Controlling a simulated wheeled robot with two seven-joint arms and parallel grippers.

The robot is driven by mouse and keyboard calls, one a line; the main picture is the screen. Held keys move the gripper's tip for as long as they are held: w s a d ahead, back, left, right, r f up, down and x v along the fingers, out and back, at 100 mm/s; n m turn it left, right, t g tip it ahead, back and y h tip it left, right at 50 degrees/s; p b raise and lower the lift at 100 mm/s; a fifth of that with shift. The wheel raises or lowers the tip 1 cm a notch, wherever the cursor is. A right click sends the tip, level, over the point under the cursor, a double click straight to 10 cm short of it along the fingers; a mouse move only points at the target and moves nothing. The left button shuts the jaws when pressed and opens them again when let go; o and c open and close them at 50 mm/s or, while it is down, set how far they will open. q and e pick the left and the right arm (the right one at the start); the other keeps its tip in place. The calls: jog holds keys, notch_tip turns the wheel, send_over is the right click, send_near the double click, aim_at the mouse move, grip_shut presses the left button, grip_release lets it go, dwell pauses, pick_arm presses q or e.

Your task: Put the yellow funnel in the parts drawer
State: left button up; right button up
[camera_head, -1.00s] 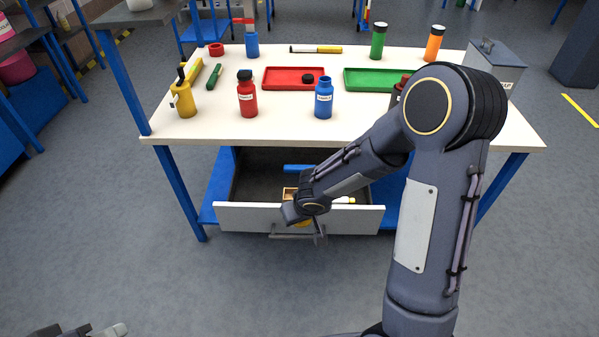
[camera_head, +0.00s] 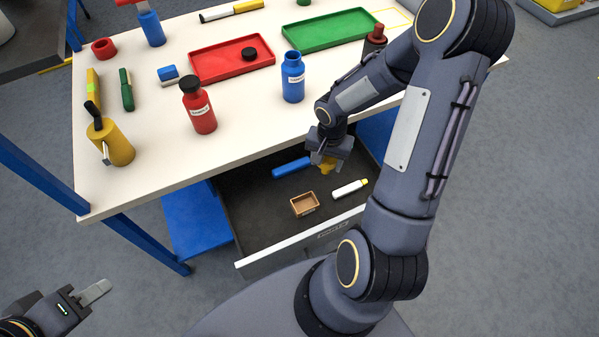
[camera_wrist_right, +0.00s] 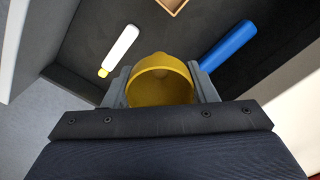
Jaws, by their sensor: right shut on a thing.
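The yellow funnel (camera_head: 327,167) is between the fingers of my right gripper (camera_head: 324,160), which is shut on it. In the right wrist view the funnel (camera_wrist_right: 162,82) shows its round mouth between the two fingers (camera_wrist_right: 161,92). The parts drawer (camera_head: 262,225) is pulled open under the workbench. My right gripper holds the funnel over the drawer's far right part, near the bench edge. My left gripper (camera_head: 96,292) is at the lower left, away from the bench; its opening is unclear.
In the drawer are a small tan box (camera_head: 304,204), a white cylinder with a yellow end (camera_head: 350,188) and a blue cylinder (camera_head: 291,167). The drawer's left floor is bare. The bench top (camera_head: 150,180) holds bottles and trays.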

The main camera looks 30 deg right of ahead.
aim_at(326, 173)
jog(key=f, duration=0.5)
jog(key=shift+s, duration=0.2)
jog(key=shift+w+f+b, duration=0.1)
jog(key=shift+f+b, duration=0.4)
jog(key=shift+f, duration=1.65)
jog(key=shift+f, duration=0.15)
jog(key=o, duration=1.1)
jog(key=shift+c, duration=0.2)
